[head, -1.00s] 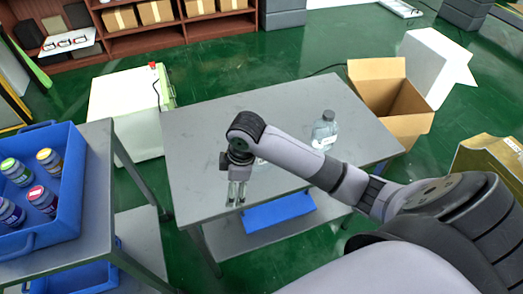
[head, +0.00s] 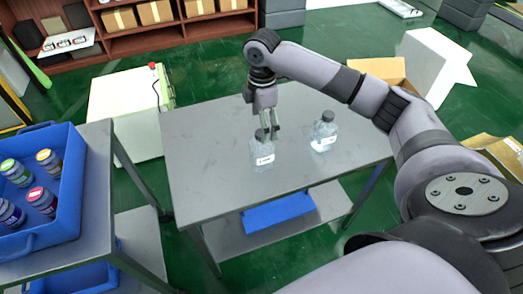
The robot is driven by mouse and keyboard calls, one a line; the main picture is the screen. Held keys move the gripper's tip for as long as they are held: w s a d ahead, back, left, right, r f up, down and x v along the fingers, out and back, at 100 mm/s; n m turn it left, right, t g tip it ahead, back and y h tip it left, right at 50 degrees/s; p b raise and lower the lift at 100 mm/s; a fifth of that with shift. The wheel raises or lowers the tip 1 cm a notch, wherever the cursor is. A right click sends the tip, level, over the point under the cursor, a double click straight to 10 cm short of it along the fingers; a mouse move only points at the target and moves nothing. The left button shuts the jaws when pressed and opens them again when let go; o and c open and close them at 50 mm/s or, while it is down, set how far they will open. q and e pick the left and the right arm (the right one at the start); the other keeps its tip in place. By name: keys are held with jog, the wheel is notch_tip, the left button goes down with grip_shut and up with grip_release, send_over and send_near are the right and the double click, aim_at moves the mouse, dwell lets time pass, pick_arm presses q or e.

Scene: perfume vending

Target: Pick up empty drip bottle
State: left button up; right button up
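Two clear bottles with dark caps and white labels stand upright on the grey table. The left bottle (head: 261,158) is near the table's middle, and the right bottle (head: 324,137) is to its right and a little farther back. Both look transparent; I cannot tell which is the empty drip bottle. My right gripper (head: 271,136) points down at the cap of the left bottle, with its fingers slightly apart and nothing visibly held. Whether it touches the cap is unclear. My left gripper is out of view.
A blue crate (head: 73,222) with several small coloured-cap bottles is on a cart at the left. The grey table (head: 205,130) is otherwise clear on top. A blue bin (head: 279,212) sits on its lower shelf. An open cardboard box (head: 388,72) stands behind it at the right.

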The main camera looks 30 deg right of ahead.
aim_at(262, 147)
notch_tip(262, 147, down, 10)
jog(key=shift+a+f+p, duration=0.1)
jog(key=shift+f+p, duration=0.1)
jog(key=shift+p, duration=0.15)
jog(key=shift+c, duration=0.4)
jog(key=c, duration=1.2)
jog(key=shift+r, duration=0.1)
